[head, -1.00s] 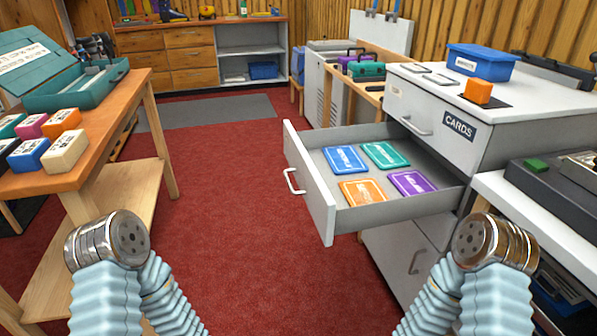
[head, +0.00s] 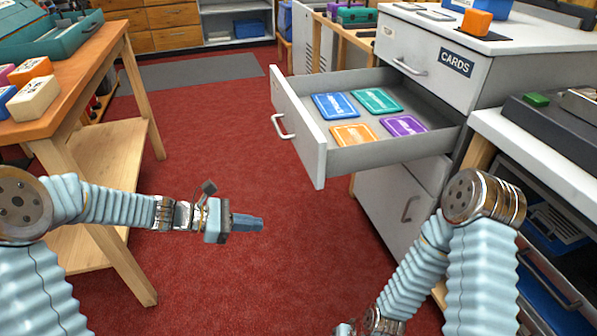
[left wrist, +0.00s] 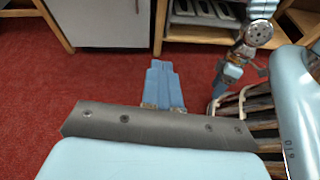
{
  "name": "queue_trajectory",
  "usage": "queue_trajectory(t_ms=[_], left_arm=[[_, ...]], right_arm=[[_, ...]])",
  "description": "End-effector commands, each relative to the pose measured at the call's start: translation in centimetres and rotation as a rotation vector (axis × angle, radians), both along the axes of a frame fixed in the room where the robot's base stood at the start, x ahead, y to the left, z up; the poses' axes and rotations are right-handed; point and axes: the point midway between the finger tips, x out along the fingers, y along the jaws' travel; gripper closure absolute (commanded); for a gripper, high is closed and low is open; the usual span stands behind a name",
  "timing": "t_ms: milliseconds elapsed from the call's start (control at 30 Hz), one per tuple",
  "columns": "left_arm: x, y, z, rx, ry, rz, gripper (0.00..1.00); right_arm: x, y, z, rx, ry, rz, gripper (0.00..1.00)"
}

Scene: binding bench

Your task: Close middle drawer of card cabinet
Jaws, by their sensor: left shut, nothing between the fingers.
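The card cabinet (head: 437,88) is grey-white and stands at the right of the head view. Its middle drawer (head: 310,148) is pulled far out and holds blue, green, orange and purple card packs. The drawer has a white bar handle (head: 283,127) on its front. My left gripper (head: 248,223) is shut and empty, below and left of the drawer front, apart from it, over the red floor. Its closed blue fingers also show in the left wrist view (left wrist: 164,86). My right arm is low at the bottom right of the head view; its fingertips are not clearly visible.
A wooden table (head: 80,75) with colored blocks and a teal case stands at the left. A side bench (head: 535,140) with dark equipment adjoins the cabinet at the right. Red carpet (head: 215,120) lies clear between table and drawer.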

Motion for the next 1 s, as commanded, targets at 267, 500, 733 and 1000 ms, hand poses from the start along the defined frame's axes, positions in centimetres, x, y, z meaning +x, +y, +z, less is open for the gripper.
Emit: queue_trajectory(t_ms=[267,500,733,1000], left_arm=[[3.5,1.7,12.4,-0.391,-0.003,0.095,1.0],[4.3,-1.4,12.7,-0.398,-0.003,0.089,1.0],[5.6,-6.3,12.6,-0.397,-0.002,0.089,1.0],[6.7,-10.5,12.6,-0.396,-0.003,0.092,1.0]], right_arm=[[0.1,-0.2,-1.4,-0.003,-0.003,-0.005,0.43],[0.1,-0.2,-1.2,-0.003,-0.003,-0.005,0.43],[0.1,-0.1,-1.1,-0.002,-0.002,-0.004,0.43],[0.1,-0.1,-0.9,-0.001,-0.002,-0.003,0.43]])
